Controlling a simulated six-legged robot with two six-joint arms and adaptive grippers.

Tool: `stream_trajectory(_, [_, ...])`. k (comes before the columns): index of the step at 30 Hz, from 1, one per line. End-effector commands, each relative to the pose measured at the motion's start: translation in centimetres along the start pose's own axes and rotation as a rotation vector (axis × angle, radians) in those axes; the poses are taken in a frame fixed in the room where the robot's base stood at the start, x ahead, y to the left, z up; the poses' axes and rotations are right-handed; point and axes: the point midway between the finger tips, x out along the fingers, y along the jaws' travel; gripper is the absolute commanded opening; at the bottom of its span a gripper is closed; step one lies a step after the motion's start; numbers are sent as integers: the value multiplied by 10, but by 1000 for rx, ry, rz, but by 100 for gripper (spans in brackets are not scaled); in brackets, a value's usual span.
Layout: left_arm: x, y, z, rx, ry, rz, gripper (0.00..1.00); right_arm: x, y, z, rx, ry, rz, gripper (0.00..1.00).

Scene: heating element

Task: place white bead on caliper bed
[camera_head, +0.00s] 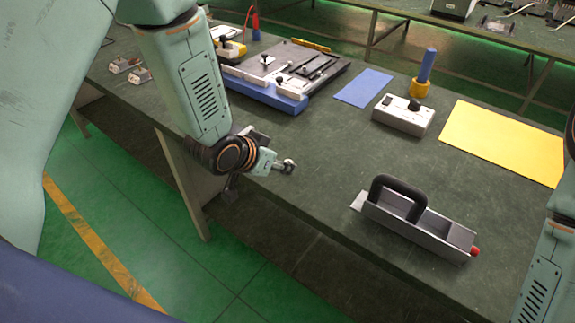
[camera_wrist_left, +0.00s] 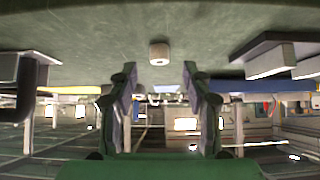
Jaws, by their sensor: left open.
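A small white bead (camera_wrist_left: 159,53) lies on the dark green table in the left wrist view, ahead of and between my left gripper's fingers, apart from them. In the head view the bead (camera_head: 289,162) shows at the tip of my left gripper (camera_head: 284,167), near the table's front edge. My left gripper (camera_wrist_left: 160,100) is open and empty. A grey metal channel (camera_head: 425,226) with a black arched handle and a red end, perhaps the caliper bed, lies to the right of the gripper. My right gripper is not in view; only its arm shows at the right edge.
A white switch box (camera_head: 403,116), blue mat (camera_head: 363,87) and yellow sheet (camera_head: 505,140) lie farther back. The table between bead and channel is clear.

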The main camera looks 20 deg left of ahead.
Motion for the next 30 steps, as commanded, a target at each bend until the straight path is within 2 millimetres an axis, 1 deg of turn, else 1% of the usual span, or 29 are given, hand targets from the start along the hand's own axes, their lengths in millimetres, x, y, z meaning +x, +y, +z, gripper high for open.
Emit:
stream_trajectory(1, [9,0,0,4,-2,0,49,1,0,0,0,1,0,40])
stream_trajectory(6, [31,0,-2,2,0,-1,49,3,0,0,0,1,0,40])
stream_trajectory(10, [38,0,-3,0,1,-1,49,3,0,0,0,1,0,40])
stream_trajectory(16, [39,0,-3,-1,0,-2,49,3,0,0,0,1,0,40])
stream_trajectory(17, [39,0,-3,-1,0,-2,48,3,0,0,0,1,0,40])
stream_trajectory(30, [38,0,-3,-1,1,-2,10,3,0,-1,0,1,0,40])
